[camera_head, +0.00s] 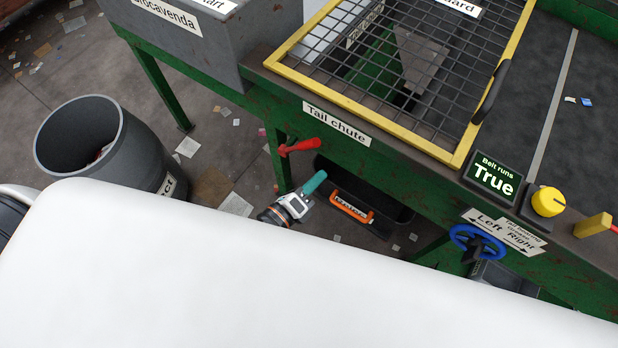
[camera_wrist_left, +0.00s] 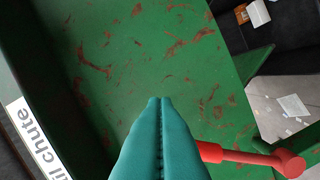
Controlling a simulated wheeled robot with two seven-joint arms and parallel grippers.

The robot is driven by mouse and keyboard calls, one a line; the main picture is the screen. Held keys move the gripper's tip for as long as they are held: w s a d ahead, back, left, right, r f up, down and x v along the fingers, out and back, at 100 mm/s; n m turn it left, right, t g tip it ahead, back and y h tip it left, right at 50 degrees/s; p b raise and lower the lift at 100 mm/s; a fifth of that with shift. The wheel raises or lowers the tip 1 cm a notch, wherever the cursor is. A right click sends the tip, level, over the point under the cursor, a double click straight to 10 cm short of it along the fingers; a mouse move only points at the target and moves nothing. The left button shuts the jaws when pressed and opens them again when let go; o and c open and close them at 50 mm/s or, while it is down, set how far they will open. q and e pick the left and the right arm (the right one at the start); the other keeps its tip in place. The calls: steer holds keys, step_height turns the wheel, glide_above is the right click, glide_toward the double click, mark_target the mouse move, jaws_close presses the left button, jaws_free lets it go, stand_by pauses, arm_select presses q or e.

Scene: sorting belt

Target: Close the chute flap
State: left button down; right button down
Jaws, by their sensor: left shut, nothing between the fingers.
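The red lever (camera_head: 300,147) sticks out from the green side of the belt frame, below the "Tail chute" label (camera_head: 337,123). The chute flap itself cannot be made out. My left gripper (camera_head: 315,182) has teal fingers, shut and empty, and shows below the lever in the head view. In the left wrist view the shut fingers (camera_wrist_left: 160,105) point at the rust-marked green panel (camera_wrist_left: 150,45). The red lever (camera_wrist_left: 255,157) lies just right of them, its inner end hidden behind the fingers. I cannot tell whether they touch. My right gripper is not in view.
A yellow-framed mesh guard (camera_head: 365,98) covers the belt end. A grey bin (camera_head: 80,140) stands at left. A blue handwheel (camera_head: 476,242) and yellow button (camera_head: 547,201) are at right. My white body fills the foreground.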

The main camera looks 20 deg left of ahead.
mark_target(315, 142)
arm_select(q)
steer(key=w+a+r+p, duration=0.1)
steer(key=w+p, duration=0.1)
steer(key=w, duration=0.4)
steer(key=shift+r, duration=0.15)
stand_by(0.3)
steer(key=shift+w+a+r+n+h+p, duration=0.2)
steer(key=shift+a+r+n+p, duration=0.15)
steer(key=shift+a+r+p, duration=0.15)
steer(key=shift+w+a+r+n+h+p, duration=0.1)
steer(key=shift+w+a+r+n+p, duration=0.1)
steer(key=shift+a+r+n+p, duration=0.25)
steer(key=w+a+r+n+b, duration=0.1)
steer(key=w+a+n, duration=0.1)
steer(key=a+n, duration=0.3)
steer(key=w+a+r+n+t+b, duration=0.1)
steer(key=w+a+n, duration=0.2)
steer(key=a, duration=0.8)
steer(key=shift+w+a+n, duration=0.15)
steer(key=shift+a+n, duration=0.1)
steer(key=shift+n, duration=0.75)
